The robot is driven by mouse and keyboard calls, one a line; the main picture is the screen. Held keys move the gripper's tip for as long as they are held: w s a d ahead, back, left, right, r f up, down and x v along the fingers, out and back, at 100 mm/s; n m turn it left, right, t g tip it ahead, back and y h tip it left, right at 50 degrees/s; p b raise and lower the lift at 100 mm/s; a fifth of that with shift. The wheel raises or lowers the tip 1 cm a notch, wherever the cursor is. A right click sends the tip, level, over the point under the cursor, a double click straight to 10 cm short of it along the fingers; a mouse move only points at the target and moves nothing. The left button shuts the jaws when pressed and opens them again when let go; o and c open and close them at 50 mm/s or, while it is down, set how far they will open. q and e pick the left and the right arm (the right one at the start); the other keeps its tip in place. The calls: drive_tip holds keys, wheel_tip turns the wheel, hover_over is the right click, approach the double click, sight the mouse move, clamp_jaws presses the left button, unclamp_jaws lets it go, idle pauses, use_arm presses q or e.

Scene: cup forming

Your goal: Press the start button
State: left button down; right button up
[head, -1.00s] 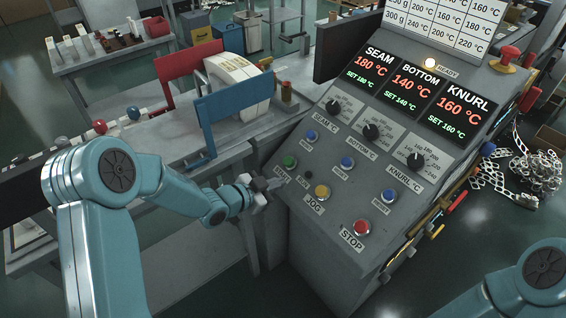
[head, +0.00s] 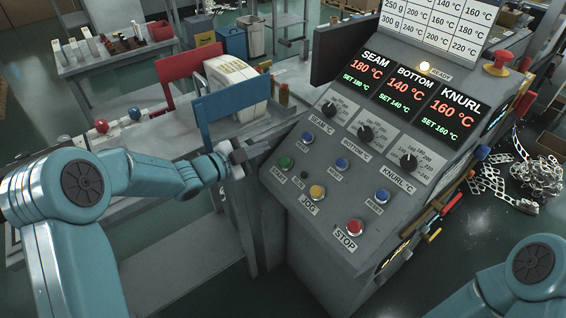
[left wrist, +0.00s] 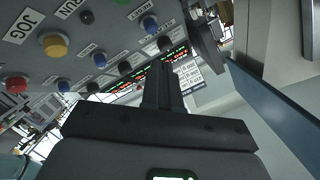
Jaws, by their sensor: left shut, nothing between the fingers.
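The green start button (head: 285,162) sits at the left edge of the sloped control panel (head: 330,190), above its START label. My left gripper (head: 258,150) is shut and empty, up and to the left of the button in the head view and apart from it as far as I can tell. Its shut fingers (left wrist: 164,85) show in the left wrist view, with the panel's buttons to their left. My right gripper is out of view; only part of that arm shows at the lower right.
A yellow JOG button (head: 317,191), a red STOP button (head: 355,227) and several blue buttons share the panel. The READY lamp (head: 424,67) glows. A blue plate (head: 229,108) stands close behind my left gripper. A red emergency knob (head: 502,59) is at the upper right.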

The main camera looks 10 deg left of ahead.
sight(285, 163)
use_arm(q)
drive_tip(key=shift+w+d+f+b, duration=0.45)
drive_tip(key=shift+w+f+b, duration=0.2)
drive_tip(key=shift+f, duration=0.4)
drive_tip(key=shift+w+d+f+b, duration=0.5)
drive_tip(key=shift+f+b, duration=0.3)
drive_tip(key=shift+f, duration=0.3)
drive_tip(key=shift+w+d+f+b, duration=0.45)
drive_tip(key=shift+w+f+b, duration=0.2)
drive_tip(key=shift+f, duration=0.4)
drive_tip(key=shift+f, duration=0.1)
drive_tip(key=shift+w+d+f+b, duration=0.15)
drive_tip(key=shift+f+b, duration=0.15)
drive_tip(key=shift+b, duration=0.3)
drive_tip(key=shift+w+d+f+b, duration=0.2)
drive_tip(key=shift+f+b, duration=0.2)
drive_tip(key=shift+b, duration=0.15)
drive_tip(key=shift+s+a+r+p, duration=0.2)
drive_tip(key=shift+r, duration=0.2)
drive_tip(key=shift+s+a+r+p, duration=0.15)
drive_tip(key=shift+s+r, duration=0.05)
drive_tip(key=shift+r, duration=0.2)
